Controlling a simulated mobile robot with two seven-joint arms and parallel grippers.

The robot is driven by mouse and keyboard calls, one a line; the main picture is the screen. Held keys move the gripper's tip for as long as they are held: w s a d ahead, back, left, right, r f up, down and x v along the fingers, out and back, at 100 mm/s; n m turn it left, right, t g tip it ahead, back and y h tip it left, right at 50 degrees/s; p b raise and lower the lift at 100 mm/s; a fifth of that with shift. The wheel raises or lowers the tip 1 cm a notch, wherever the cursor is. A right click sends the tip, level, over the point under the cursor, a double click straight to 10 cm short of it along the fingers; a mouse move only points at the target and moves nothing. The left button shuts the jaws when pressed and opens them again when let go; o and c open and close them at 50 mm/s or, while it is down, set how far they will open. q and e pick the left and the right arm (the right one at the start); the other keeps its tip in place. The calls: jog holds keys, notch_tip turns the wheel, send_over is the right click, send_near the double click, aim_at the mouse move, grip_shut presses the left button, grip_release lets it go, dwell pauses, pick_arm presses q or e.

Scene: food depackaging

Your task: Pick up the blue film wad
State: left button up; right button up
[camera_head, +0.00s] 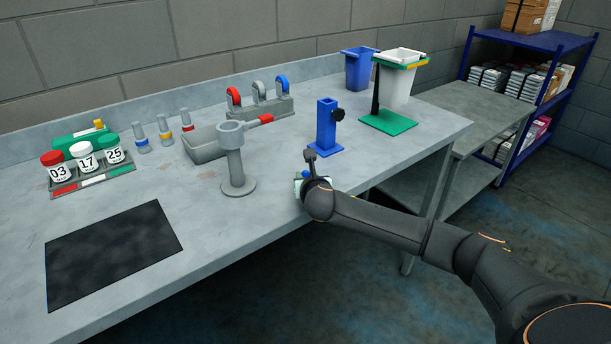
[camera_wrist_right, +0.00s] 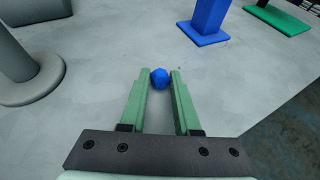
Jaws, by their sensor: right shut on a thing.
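The blue film wad (camera_wrist_right: 160,78) is a small, roughly round blue lump. In the right wrist view it sits between the tips of the green fingers of my right gripper (camera_wrist_right: 161,80), which is shut on it. In the head view a bit of the wad (camera_head: 306,174) shows beside my right gripper (camera_head: 304,180) near the table's front edge; the wrist hides much of the fingers. I cannot tell whether the wad is clear of the table. My left gripper is not in view.
A blue square post (camera_head: 327,128) with a black knob stands just behind the gripper. A grey round stand (camera_head: 238,186) is to its left. A green-based stand (camera_head: 388,122) with a white bin is at the back right. A black mat (camera_head: 112,254) lies front left. The table around the gripper is bare.

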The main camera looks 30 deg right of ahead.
grip_shut()
jog(key=shift+r, duration=0.1)
jog(key=shift+r, duration=0.25)
jog(key=r, duration=0.3)
jog(key=shift+s+d+r, duration=0.1)
jog(key=shift+s+r, duration=0.05)
jog(key=shift+s, duration=0.05)
jog(key=s+d+r, duration=0.3)
jog(key=s+r, duration=0.6)
jog(key=s, duration=0.4)
